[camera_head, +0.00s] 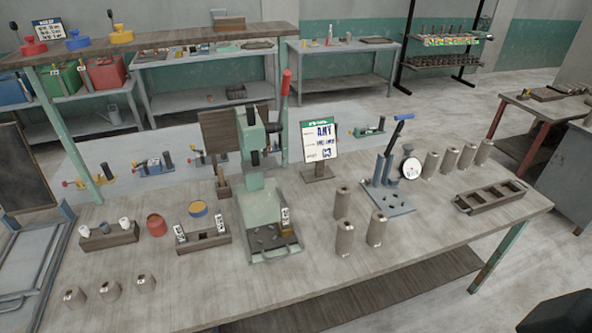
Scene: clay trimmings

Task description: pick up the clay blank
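Several grey-brown cylinders with a small hole in the top stand on the workbench; I cannot tell which one is the clay blank. A group of three has a rear cylinder (342,204), a front cylinder (345,240) and a right cylinder (376,230), right of the green press (258,205). A row of similar cylinders (448,161) stands at the back right. All are upright. Neither of my grippers shows in the view.
A blue-grey lever device (388,198) with a round dial (411,168) stands behind the group of three. A slotted tray (490,194) lies at the right. A sign (320,140) stands behind. The front middle of the bench (300,290) is clear.

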